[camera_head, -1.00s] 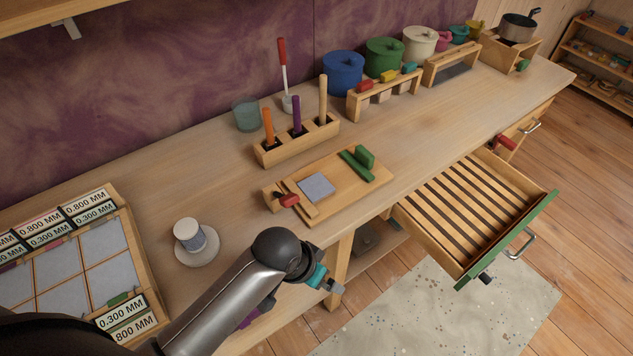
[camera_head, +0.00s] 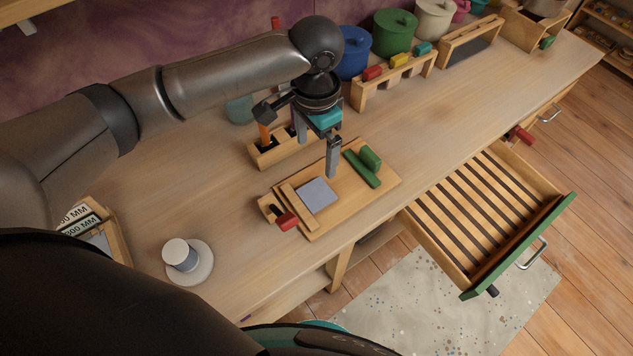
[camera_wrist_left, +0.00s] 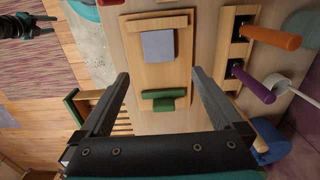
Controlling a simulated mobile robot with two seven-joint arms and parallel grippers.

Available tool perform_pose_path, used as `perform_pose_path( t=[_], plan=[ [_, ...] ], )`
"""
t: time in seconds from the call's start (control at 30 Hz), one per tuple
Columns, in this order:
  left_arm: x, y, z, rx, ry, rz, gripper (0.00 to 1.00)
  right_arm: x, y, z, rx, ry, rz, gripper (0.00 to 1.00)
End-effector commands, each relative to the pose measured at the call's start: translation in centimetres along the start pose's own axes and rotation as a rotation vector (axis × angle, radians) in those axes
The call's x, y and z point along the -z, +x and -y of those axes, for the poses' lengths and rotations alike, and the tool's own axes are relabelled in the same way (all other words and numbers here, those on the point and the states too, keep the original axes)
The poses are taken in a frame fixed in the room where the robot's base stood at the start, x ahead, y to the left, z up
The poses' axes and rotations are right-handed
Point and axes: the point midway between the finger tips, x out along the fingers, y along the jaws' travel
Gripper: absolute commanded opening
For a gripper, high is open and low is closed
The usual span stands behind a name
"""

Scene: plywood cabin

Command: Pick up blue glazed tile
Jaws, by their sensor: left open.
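The blue glazed tile (camera_head: 318,194) appears as a flat blue-grey square on a wooden board (camera_head: 377,194) at the bench's front. It also shows in the left wrist view (camera_wrist_left: 158,44). My left gripper (camera_head: 316,157) is open and empty, pointing down above the board's far side. In the left wrist view its fingers (camera_wrist_left: 160,73) spread wide, with the tile beyond the fingertips and a green block (camera_wrist_left: 163,97) between them. Nothing hides the tile. A dark shape at the wrist view's upper left looks like my right gripper (camera_wrist_left: 30,25); its jaws are unclear.
A wooden holder (camera_head: 266,159) with upright tools stands behind the board, close to my left gripper. A red-ended clamp (camera_head: 287,221) sits at the board's left. A spool (camera_head: 180,254) stands left. An open slatted drawer (camera_head: 480,205) juts out at right.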

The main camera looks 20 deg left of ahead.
Motion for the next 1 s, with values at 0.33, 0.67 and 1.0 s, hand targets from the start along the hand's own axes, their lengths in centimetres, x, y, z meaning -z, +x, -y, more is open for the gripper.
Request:
perform_pose_path(
  t=[0.33, 0.67, 1.0],
  plan=[
    [0.0, 7.2, 0.0, -0.001, -0.002, 0.003, 1.00, -2.1, 1.1, 0.0, 0.000, -0.002, 0.029, 0.50],
    [0.1, 10.1, -0.1, 0.000, 0.001, 0.000, 1.00, -1.6, 1.6, -0.3, -0.004, -0.002, 0.021, 0.50],
    [0.5, 14.5, -0.2, 0.000, 0.001, -0.001, 1.00, -1.5, 2.4, -0.4, -0.005, 0.000, 0.018, 0.50]
  ],
)
